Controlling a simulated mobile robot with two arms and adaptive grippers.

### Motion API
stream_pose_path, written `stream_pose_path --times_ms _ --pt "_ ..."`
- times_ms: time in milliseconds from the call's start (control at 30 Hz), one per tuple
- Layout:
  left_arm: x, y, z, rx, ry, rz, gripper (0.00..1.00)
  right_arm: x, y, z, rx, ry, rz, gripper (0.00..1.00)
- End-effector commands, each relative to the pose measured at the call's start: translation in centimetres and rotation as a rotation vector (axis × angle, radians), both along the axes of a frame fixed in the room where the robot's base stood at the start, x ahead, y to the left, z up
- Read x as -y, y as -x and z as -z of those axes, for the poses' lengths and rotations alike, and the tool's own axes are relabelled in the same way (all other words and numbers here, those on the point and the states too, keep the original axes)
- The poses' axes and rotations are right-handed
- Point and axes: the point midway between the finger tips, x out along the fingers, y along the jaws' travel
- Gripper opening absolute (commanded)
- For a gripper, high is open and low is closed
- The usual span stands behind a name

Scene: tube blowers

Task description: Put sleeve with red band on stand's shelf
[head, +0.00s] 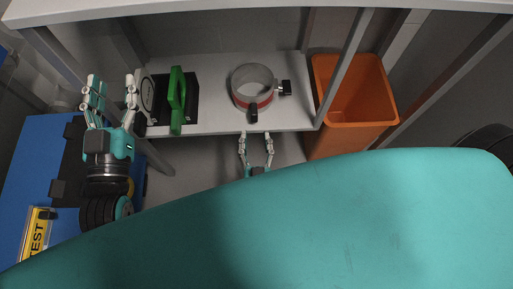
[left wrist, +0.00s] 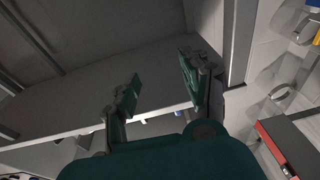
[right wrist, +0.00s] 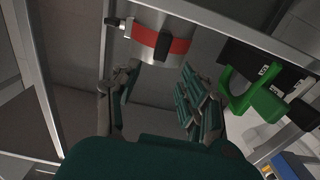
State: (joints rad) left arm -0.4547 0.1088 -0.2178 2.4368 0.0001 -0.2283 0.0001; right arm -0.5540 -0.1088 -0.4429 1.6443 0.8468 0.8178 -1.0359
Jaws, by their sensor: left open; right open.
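The sleeve with the red band (head: 253,88) is a short metal ring with a red stripe and black knobs. It stands on the stand's shelf (head: 215,68), near the shelf's front edge, in the head view. My right gripper (head: 257,135) is open and empty just in front of the shelf edge, apart from the sleeve. In the right wrist view the sleeve (right wrist: 160,42) is seen beyond the open fingers (right wrist: 155,85). My left gripper (head: 109,80) is open and empty, left of the shelf. The left wrist view shows its spread fingers (left wrist: 158,75) with nothing between them.
A black item with a green handle (head: 177,100) stands on the shelf left of the sleeve. An orange bin (head: 350,115) stands to the right, beyond a grey post. A blue case (head: 50,165) with a yellow label lies at the left. My teal body fills the foreground.

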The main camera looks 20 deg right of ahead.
Motion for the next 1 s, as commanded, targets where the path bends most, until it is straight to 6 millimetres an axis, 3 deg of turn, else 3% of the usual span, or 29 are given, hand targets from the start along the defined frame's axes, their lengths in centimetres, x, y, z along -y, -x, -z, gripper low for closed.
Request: stream_pose_path --times_ms 100,233,367,467,567,700,800,1000 --pt "-0.2 -0.1 1.3 -0.077 -0.021 -0.004 0.47 -0.6 2.0 0.0 -0.002 0.000 -0.001 0.43" --pt "-0.3 -0.1 2.3 -0.129 -0.034 -0.007 0.47 -0.9 3.2 0.0 0.000 0.001 0.000 0.43" --pt "-0.4 -0.1 2.6 -0.147 -0.039 -0.009 0.47 -1.0 3.6 -0.1 0.003 0.000 0.000 0.43" --pt "-0.4 -0.1 2.7 -0.149 -0.040 -0.009 0.47 -1.0 2.6 -1.2 0.033 -0.013 -0.034 0.43" --pt "-0.4 -0.1 2.7 -0.148 -0.039 -0.009 0.47 -1.3 -0.1 -4.6 0.109 -0.047 -0.145 0.43" --pt "-0.4 -0.1 2.7 -0.147 -0.039 -0.009 0.47 -1.6 -4.2 -12.0 0.191 -0.068 -0.384 0.43" --pt "-0.4 -0.1 2.6 -0.146 -0.039 -0.009 0.47 -1.2 -5.8 -16.4 0.171 -0.045 -0.505 0.43" --pt "-0.3 -0.1 2.6 -0.145 -0.038 -0.008 0.47 1.7 -6.7 -21.6 0.065 0.001 -0.541 0.43"
